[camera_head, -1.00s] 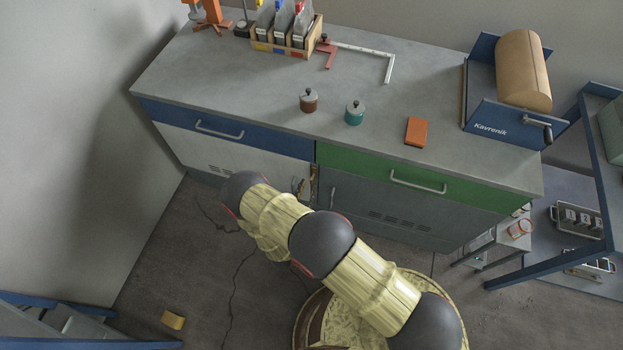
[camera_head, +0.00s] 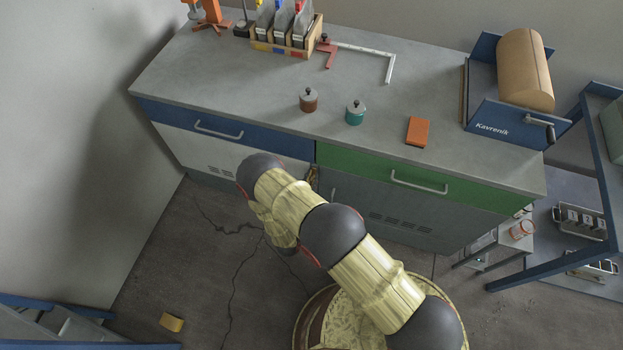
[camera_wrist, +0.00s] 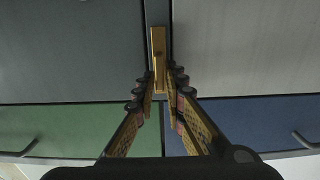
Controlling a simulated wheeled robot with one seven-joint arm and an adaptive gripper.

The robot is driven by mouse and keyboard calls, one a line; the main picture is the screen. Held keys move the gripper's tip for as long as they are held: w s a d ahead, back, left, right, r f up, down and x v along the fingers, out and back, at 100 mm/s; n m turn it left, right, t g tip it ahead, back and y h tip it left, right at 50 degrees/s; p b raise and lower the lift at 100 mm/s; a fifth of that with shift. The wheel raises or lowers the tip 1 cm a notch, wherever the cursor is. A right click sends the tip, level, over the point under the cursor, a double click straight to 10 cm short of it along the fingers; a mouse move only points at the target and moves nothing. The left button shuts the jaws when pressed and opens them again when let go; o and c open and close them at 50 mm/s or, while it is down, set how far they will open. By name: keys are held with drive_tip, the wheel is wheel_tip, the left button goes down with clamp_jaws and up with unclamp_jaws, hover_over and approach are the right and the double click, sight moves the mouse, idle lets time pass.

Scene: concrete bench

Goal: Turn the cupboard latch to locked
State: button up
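The cupboard latch (camera_wrist: 158,48) is a narrow brass plate with a small raised lever on the strip between two grey doors. In the wrist view, the lever lies lengthwise along the plate. In the head view my arm hides most of the latch area. My gripper (camera_wrist: 161,74) points at the latch, with its two fingers apart, one on each side of the plate's lower part in the wrist view. A narrow gap shows between the fingertips. I cannot tell whether they touch the lever. The gripper is hidden in the head view.
The cupboard has a blue drawer (camera_head: 225,131) and a green drawer (camera_head: 450,188) with protruding handles. Pots, an orange block (camera_head: 417,131) and a blue roller device (camera_head: 500,122) stand on the bench top (camera_head: 250,85). A blue-framed shelf (camera_head: 550,269) stands at right. Floor at left is mostly clear.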

clamp_jaws()
drive_tip(key=shift+n, duration=0.3)
drive_tip(key=n, duration=0.1)
drive_tip(key=n+b, duration=0.1)
drive_tip(key=shift+a+f+n, duration=0.1)
drive_tip(key=shift+a+n, duration=0.15)
drive_tip(key=shift+n, duration=0.15)
drive_tip(key=shift+w+a+f+n+b, duration=0.1)
drive_tip(key=shift+a+f+n+b, duration=0.3)
drive_tip(key=shift+n, duration=2.05)
drive_tip(key=shift+w+f+n+b, duration=0.15)
drive_tip(key=shift+n+b, duration=0.45)
drive_tip(key=shift+n, duration=1.8)
drive_tip(key=shift+w+a+f+n+b, duration=0.1)
drive_tip(key=shift+a+f+n+b, duration=0.3)
drive_tip(key=shift+n, duration=2.05)
drive_tip(key=shift+d+r, duration=0.1)
drive_tip(key=shift+d, duration=0.05)
drive_tip(key=shift+o, duration=2.2)
unclamp_jaws()
